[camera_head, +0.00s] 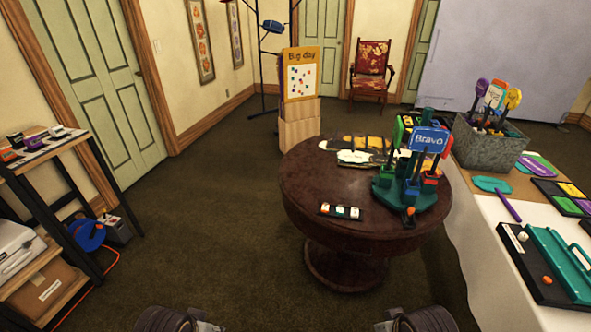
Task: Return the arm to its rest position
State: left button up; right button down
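Dark ribbed parts of my two arms show at the bottom edge of the head view, one left of centre and one right of centre. They are cut off by the frame, and I cannot make out any fingertips. Both sit low and close to my body, apart from the round dark wood table (320,187) in front of me. I see nothing held in either one.
The table carries a teal stand (399,195) with a Bravo sign (429,140) and a small black tray (340,211). A white-clothed table (487,262) with props is at right, a shelf (52,202) at left. Carpet between is clear.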

pick_arm(q)
notch_tip(320, 180, down, 28)
jog(key=s+a+f+g+p, duration=0.1)
jog(key=s+a+p, duration=0.15)
jog(key=p, duration=0.25)
pick_arm(e)
notch_tip(320, 180, down, 29)
jog(key=s+d+g, duration=0.1)
jog(key=s+d, duration=0.1)
jog(key=d, duration=0.1)
pick_arm(q)
jog(key=s+a+f+p, duration=0.1)
jog(key=s+a+f, duration=0.3)
jog(key=s+f, duration=0.3)
jog(key=s+a+f+g+y+p, duration=0.1)
jog(key=s+a+f, duration=0.3)
jog(key=s+f, duration=0.4)
jog(key=s+p, duration=0.1)
jog(key=s, duration=0.4)
jog(key=shift+m+p, duration=0.3)
pick_arm(e)
jog(key=s+d+f, duration=0.3)
jog(key=s+f, duration=0.4)
jog(key=s, duration=0.3)
jog(key=s+d+f+g+h, duration=0.1)
jog(key=s+d+f, duration=0.3)
jog(key=s+f, duration=0.4)
jog(key=s, duration=0.2)
jog(key=shift+s+d+n, duration=0.3)
